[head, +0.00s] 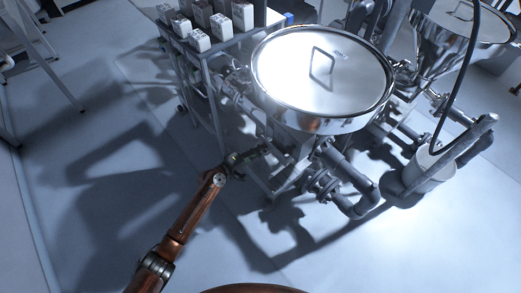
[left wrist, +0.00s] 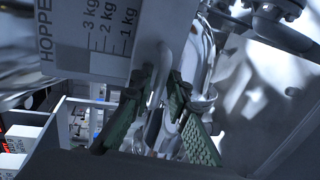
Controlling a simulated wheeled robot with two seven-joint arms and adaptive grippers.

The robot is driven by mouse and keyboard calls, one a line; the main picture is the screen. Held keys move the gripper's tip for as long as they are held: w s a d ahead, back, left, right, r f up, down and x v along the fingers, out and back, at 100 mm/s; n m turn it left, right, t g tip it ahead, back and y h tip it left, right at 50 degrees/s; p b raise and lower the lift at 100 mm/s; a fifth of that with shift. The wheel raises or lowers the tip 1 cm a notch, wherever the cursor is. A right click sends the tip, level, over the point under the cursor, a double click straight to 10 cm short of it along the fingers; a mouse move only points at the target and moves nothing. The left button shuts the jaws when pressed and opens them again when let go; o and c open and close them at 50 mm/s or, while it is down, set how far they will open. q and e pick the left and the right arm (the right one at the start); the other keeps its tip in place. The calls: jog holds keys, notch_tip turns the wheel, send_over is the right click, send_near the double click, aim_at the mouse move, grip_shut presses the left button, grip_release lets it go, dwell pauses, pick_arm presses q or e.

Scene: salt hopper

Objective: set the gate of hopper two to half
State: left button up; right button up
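A steel hopper with a round lid (head: 290,80) stands in the middle of the head view, and a second hopper (head: 465,20) stands at the upper right. I cannot read their numbers in that view. My left gripper (head: 240,158) is low beside the front hopper's outlet pipework. In the left wrist view, its green fingers (left wrist: 163,82) are apart, with a pale bar-like part (left wrist: 165,42) between their tips. I cannot tell whether they touch it. A plate lettered "HOPPE" with kg marks (left wrist: 90,35) is just above the fingers; its number is cut off. The gate's setting is not readable.
A cart with several white boxes (head: 201,40) stands left of the front hopper. Grey pipes (head: 345,180) run below it. A white cylindrical container (head: 430,172) with a black cable (head: 458,85) is at the right. The floor at lower left is clear.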

pick_arm(q)
jog(key=shift+c, duration=0.3)
grip_shut()
dwell(0.3)
